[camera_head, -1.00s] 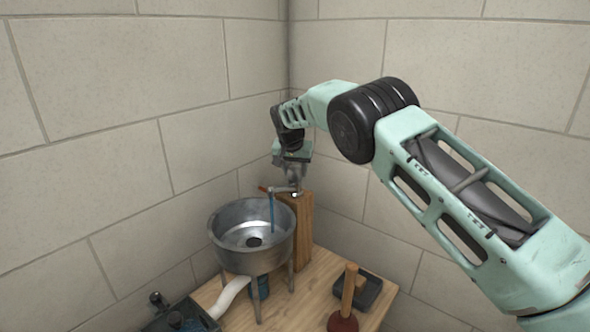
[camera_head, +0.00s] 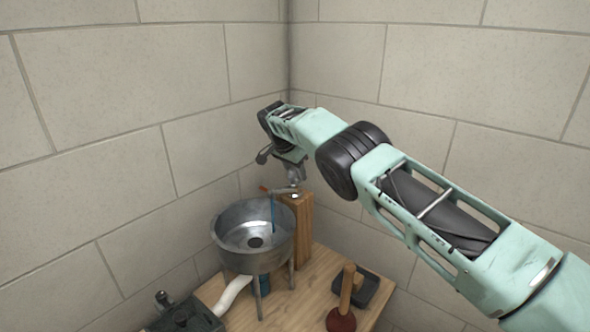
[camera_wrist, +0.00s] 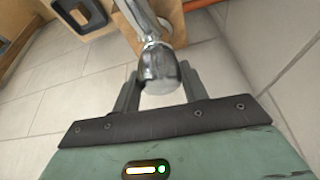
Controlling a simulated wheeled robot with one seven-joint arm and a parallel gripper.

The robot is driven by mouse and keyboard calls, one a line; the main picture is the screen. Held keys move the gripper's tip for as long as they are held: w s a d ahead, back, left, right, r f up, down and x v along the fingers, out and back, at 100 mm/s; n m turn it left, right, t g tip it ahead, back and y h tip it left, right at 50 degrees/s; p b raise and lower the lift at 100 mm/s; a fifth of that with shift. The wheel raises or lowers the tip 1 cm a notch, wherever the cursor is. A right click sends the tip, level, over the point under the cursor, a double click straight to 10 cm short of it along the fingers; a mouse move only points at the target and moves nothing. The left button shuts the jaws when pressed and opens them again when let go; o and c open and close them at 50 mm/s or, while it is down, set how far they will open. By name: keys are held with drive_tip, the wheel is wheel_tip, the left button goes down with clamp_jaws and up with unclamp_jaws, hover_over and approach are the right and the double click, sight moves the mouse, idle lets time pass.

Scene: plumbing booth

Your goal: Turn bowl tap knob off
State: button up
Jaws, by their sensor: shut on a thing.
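The metal bowl (camera_head: 232,257) stands on legs on a wooden table. The tap (camera_head: 283,190) reaches over it from a wooden post, with a small red part at its left end. A thin blue stream (camera_head: 273,212) runs from the tap down into the bowl. My gripper (camera_head: 294,181) is at the tap above the post, tilted. In the wrist view, the chrome knob (camera_wrist: 159,69) sits between the two fingers of my gripper (camera_wrist: 158,80), which is shut on it. The finger contact is small and partly hidden in the head view.
The wooden table (camera_head: 300,298) carries a plunger (camera_head: 341,319) and a black tray (camera_head: 374,289) at the right. A white pipe (camera_head: 232,294) runs below the bowl. A dark device (camera_head: 183,318) is at lower left. Block walls (camera_head: 120,90) close the corner.

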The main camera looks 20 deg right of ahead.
idle(0.3)
drive_tip(key=o, duration=1)
drive_tip(key=p+v, duration=0.1)
drive_tip(key=v, duration=1.6)
drive_tip(key=shift+r, duration=0.25)
